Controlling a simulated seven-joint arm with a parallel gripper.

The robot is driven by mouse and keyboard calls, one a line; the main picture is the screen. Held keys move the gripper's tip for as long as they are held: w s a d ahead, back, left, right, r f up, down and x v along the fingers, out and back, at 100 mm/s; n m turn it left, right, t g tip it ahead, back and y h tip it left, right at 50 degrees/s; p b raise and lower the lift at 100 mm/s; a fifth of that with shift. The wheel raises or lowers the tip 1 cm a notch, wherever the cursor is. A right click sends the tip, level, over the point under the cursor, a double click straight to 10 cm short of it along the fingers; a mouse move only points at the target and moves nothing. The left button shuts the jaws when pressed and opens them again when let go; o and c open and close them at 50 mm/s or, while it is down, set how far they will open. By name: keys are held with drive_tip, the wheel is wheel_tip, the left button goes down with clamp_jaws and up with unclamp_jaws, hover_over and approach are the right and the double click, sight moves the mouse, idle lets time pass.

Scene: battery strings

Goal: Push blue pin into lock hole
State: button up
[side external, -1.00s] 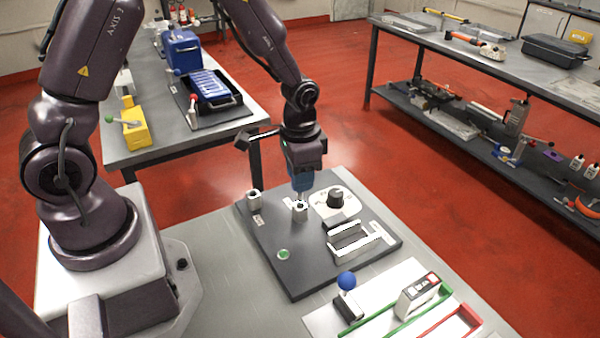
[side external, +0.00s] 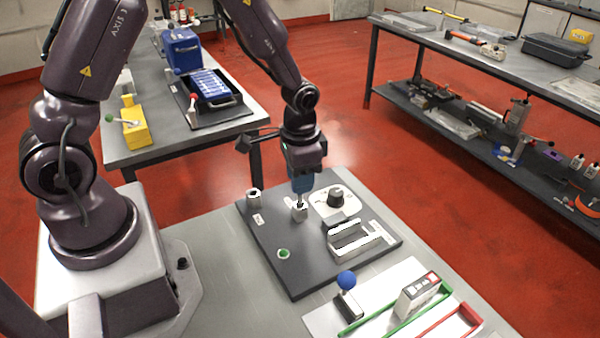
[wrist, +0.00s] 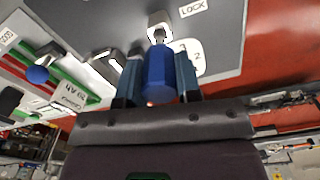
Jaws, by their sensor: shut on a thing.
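The blue pin (wrist: 158,75) is held upright between the two fingers of my gripper (wrist: 158,88), which is shut on it. In the side view my gripper (side external: 302,186) is above a pale metal post (side external: 299,211) on the dark board. The pin's thin metal tip reaches the top of this post, which also shows in the wrist view (wrist: 158,27). The tip hides the hole, so I cannot tell how deep it sits. A LOCK label (wrist: 193,8) is on the board near this post.
A second hollow post (side external: 254,197) stands to the left on the dark board (side external: 305,280). A black knob (side external: 336,197) on a white plate and a metal handle frame (side external: 352,243) are close on the right. A blue ball-topped lever (side external: 346,281) stands in front.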

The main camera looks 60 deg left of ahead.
drive_tip(key=shift+f, duration=2)
drive_tip(key=o, duration=1.1)
wheel_tip(320, 180, up, 13)
drive_tip(key=s+r+t, duration=0.2)
drive_tip(key=s+r, duration=0.3)
drive_tip(key=s+d+r+n+t, duration=0.1)
drive_tip(key=s+r, duration=0.4)
drive_tip(key=s+d+r+n+t, duration=0.1)
drive_tip(key=s+r+t, duration=0.1)
drive_tip(key=s+r, duration=0.3)
drive_tip(key=shift+s+r+t, duration=0.2)
drive_tip(key=shift+t, duration=0.1)
